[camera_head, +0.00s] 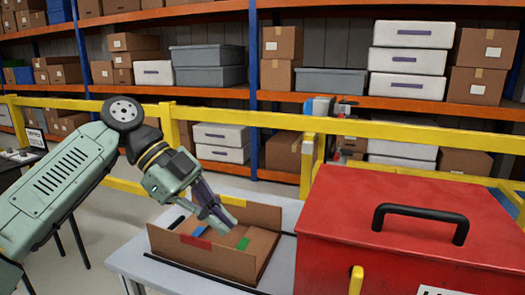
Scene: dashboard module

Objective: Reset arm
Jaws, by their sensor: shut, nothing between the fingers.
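My arm (60,180) reaches in from the left. My gripper (226,222) points down and to the right, over the open brown cardboard box (265,255) on the table. The gripper is shut with nothing visible between its fingers. Its fingertips appear above or just inside the box; the exact height cannot be told. Part of the box's back wall is hidden behind the gripper.
A large red case (400,235) with a black handle (420,220) stands right of the box on the grey table (125,262). A yellow rail (420,130) runs behind. Shelves with boxes and bins fill the background. A dark table stands at the far left.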

